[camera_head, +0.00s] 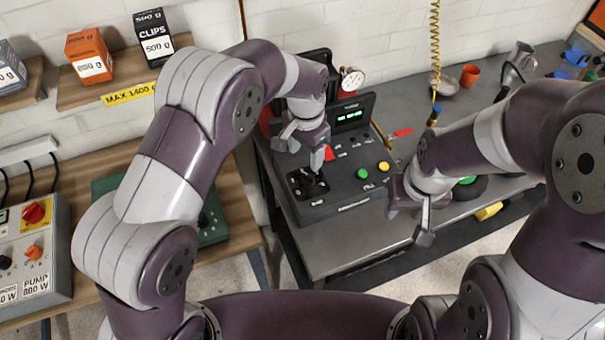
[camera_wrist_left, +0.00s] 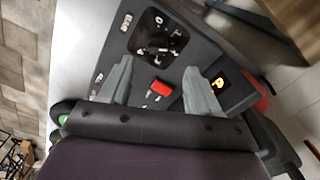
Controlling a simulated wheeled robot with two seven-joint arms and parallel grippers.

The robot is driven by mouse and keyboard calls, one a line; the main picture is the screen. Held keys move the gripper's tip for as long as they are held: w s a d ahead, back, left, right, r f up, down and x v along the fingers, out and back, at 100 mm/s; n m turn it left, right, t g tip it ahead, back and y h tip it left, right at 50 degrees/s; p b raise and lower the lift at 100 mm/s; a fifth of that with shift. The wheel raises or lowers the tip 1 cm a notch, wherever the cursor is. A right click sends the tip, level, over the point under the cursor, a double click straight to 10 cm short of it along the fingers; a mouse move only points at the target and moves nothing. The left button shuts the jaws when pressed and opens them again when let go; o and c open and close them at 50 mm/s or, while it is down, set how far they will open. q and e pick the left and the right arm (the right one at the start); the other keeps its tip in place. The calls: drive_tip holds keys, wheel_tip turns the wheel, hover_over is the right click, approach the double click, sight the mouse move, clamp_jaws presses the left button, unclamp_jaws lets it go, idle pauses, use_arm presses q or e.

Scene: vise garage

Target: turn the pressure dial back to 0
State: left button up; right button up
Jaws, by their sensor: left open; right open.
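The pressure dial (camera_head: 307,184) is a dark knob on a black square plate at the front left of the black control console (camera_head: 345,200). In the left wrist view the dial (camera_wrist_left: 157,37) shows at the top with pale marks around it and "BAR" beside it; its setting is too small to read. My left gripper (camera_head: 306,156) is over the console, just behind the dial; its fingers (camera_wrist_left: 160,80) are spread and empty, with a red switch (camera_wrist_left: 160,89) seen between them.
The console has a green-lit display (camera_head: 350,116), a yellow button (camera_head: 384,166) and a green button (camera_head: 362,173). A round white gauge (camera_head: 352,80) stands behind it. The metal table (camera_head: 350,245) has free room in front of the console.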

sight(308, 175)
use_arm(q)
drive_tip(key=f, duration=0.4)
drive_tip(key=d+f+p, duration=0.1)
drive_tip(key=f, duration=0.1)
drive_tip(key=shift+w+d+f, duration=0.1)
drive_tip(key=shift+w+f, duration=0.05)
drive_tip(key=shift+f, duration=0.15)
drive_tip(key=shift+a+f, duration=0.25)
drive_tip(key=shift+f, duration=0.9)
drive_tip(key=shift+a+f, duration=0.1)
drive_tip(key=shift+f, duration=0.2)
drive_tip(key=shift+d, duration=0.2)
drive_tip(key=c, duration=1)
use_arm(e)
drive_tip(key=shift+w+d+r, duration=0.15)
drive_tip(key=shift+d+r, duration=0.35)
drive_tip(key=shift+r, duration=0.25)
